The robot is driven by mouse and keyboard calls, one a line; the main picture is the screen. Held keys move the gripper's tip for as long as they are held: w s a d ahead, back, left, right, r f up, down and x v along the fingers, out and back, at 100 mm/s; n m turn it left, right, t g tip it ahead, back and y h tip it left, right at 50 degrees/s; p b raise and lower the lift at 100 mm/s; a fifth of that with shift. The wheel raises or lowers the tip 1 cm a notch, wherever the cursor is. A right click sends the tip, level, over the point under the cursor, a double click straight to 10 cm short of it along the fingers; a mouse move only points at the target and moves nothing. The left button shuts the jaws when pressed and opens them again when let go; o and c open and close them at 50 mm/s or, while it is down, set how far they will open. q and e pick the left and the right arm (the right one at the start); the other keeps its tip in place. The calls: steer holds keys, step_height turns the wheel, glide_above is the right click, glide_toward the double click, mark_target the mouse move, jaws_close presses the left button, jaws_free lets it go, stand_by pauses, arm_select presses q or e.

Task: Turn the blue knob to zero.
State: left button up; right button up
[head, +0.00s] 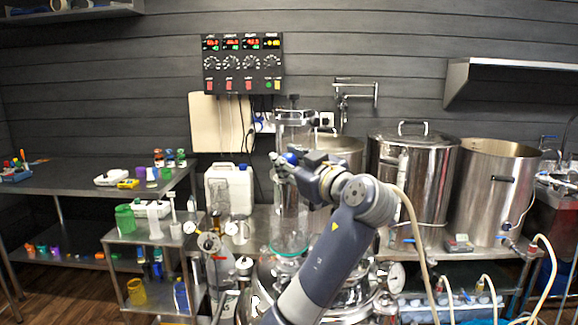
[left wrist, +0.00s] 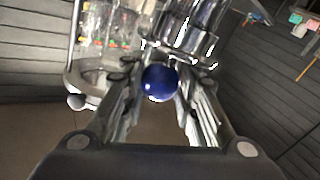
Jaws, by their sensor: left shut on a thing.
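The blue knob (left wrist: 160,82) is a round, glossy blue ball in the middle of the left wrist view, in front of shiny metal fittings. My left gripper (left wrist: 157,90) has its two fingers on either side of the knob and is shut on it. In the head view my left gripper (head: 281,163) is at the glass column (head: 291,210), with a bit of the blue knob (head: 291,158) showing beside its fingers. The fingers hide much of the knob's mount. I cannot read any scale or zero mark at the knob. My right gripper is not in view.
A control panel (head: 243,64) with dials hangs on the wall above. A white canister (head: 229,190) stands left of the column. Large steel pots (head: 411,180) stand to the right. A steel side table (head: 100,173) with small items is at the left.

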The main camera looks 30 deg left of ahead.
arm_select(q)
steer(key=n+g+y, duration=0.1)
steer(key=n+g, duration=0.1)
steer(key=shift+w+f+g, duration=0.1)
steer(key=shift+f+g, duration=0.05)
steer(key=shift+g, duration=0.25)
steer(key=shift+n+g+y+b, duration=0.3)
steer(key=shift+n+g, duration=0.5)
steer(key=shift+g, duration=0.4)
steer(key=n+g, duration=0.2)
steer(key=g, duration=0.1)
steer(key=shift+g+p, duration=0.35)
steer(key=shift+g, duration=0.05)
steer(key=shift+n+g, duration=0.7)
steer(key=shift+g, duration=0.1)
steer(key=shift+n+g+p, duration=0.35)
steer(key=shift+n+g, duration=0.05)
steer(key=shift+g, duration=0.1)
steer(key=o, duration=0.8)
steer(key=shift+a, duration=0.3)
